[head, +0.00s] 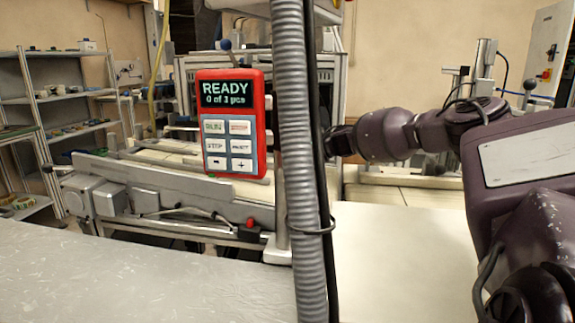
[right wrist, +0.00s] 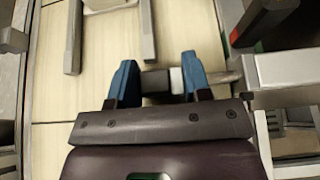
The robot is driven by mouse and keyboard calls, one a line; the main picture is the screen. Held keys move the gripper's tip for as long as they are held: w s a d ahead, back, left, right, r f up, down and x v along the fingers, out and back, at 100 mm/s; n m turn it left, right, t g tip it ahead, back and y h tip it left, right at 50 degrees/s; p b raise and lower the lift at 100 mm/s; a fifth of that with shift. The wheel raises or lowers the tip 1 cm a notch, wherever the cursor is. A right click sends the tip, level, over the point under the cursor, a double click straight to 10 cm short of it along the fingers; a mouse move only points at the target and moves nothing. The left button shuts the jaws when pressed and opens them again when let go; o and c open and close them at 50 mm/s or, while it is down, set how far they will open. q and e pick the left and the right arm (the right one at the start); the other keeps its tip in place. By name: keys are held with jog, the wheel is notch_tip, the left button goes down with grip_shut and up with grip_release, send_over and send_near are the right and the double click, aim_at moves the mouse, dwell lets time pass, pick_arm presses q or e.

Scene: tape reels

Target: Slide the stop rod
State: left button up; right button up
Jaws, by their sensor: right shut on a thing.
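In the right wrist view the stop rod (right wrist: 155,82) is a grey bar with a pale block on it, lying crosswise over a cream bed. The two blue fingertips of my right gripper (right wrist: 159,74) are on either side of part of it, and the gripper is shut on it. The rod runs on to the right, towards a metal rail. In the head view my right arm (head: 390,135) reaches in from the right; its gripper and the rod are hidden behind the grey hose. My left gripper does not show.
A ribbed grey hose (head: 296,160) and black cables hang in front of the machine. A red control box (head: 233,125) reads READY. A metal rail (head: 180,185) runs in front of the machine. The pale foreground surface (head: 130,280) is clear. Shelves (head: 60,95) stand at left.

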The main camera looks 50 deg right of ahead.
jog(key=o, duration=1.1)
jog(key=shift+f, duration=0.1)
jog(key=shift+c, duration=0.2)
jog(key=shift+o, duration=1.1)
jog(key=shift+s+d+r+p, duration=0.1)
jog(key=shift+s+r+p, duration=0.2)
jog(key=shift+r, duration=0.1)
jog(key=p+v, duration=0.1)
jog(key=v, duration=0.1)
jog(key=p+v, duration=0.1)
jog(key=v, duration=0.1)
jog(key=shift+w+r, duration=0.1)
jog(key=shift+r, duration=0.25)
jog(key=p+v, duration=0.3)
jog(key=v, duration=0.2)
jog(key=shift+f, duration=0.15)
jog(key=shift+s+d, duration=0.25)
jog(key=shift+s, duration=0.2)
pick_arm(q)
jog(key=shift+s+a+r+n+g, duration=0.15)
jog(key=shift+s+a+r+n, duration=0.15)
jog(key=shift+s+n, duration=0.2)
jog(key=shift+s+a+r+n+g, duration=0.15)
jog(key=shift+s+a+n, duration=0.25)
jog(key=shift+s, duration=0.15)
pick_arm(e)
jog(key=shift+f, duration=0.15)
